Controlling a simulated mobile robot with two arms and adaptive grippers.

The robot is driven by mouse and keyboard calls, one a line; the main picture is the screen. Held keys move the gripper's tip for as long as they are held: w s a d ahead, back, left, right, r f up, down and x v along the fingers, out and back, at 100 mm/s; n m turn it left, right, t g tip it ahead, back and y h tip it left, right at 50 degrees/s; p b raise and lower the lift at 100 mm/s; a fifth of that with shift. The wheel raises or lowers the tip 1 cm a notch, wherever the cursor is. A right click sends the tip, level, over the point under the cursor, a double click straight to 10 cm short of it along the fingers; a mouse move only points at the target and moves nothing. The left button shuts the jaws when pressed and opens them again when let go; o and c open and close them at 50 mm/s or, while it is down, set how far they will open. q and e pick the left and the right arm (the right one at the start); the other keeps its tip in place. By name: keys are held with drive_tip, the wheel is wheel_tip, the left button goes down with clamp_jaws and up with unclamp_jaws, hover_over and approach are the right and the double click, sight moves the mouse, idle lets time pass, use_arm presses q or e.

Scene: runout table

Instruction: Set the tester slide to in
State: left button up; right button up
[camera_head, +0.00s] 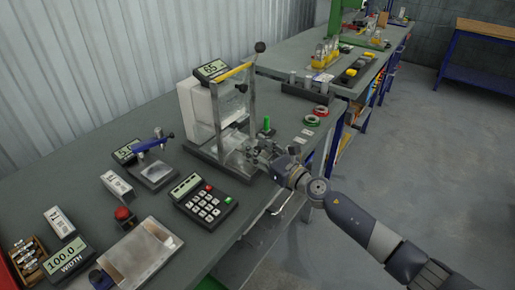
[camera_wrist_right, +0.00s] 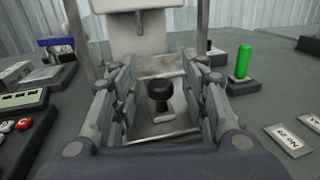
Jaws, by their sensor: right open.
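The tester (camera_head: 197,112) is a pale upright machine in a metal frame, with a display (camera_head: 211,70) on top and a lever ending in a dark ball. In the right wrist view, its slide (camera_wrist_right: 150,129) is a flat light plate low at the front, bearing a black knob (camera_wrist_right: 160,90). My right gripper (camera_head: 252,152) is at the tester's front base. In the wrist view the open fingers (camera_wrist_right: 160,78) stand either side of the knob, with gaps on both sides. In the head view the gripper hides most of the slide. My left gripper is out of view.
A green peg (camera_head: 267,124) stands right of the tester, with small label plates (camera_head: 304,136) beside it. A keypad (camera_head: 205,200) lies in front-left. A blue-handled device (camera_head: 153,143) and a red button (camera_head: 123,214) are farther left. The floor at right is clear.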

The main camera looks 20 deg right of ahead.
sight(241, 145)
clamp_jaws()
drive_tip(key=shift+a+x, duration=0.2)
drive_tip(key=shift+x, duration=0.7)
drive_tip(key=shift+a+x, duration=0.15)
drive_tip(key=shift+x, duration=0.8)
drive_tip(key=shift+s, duration=0.25)
unclamp_jaws()
drive_tip(key=shift+s, duration=0.1)
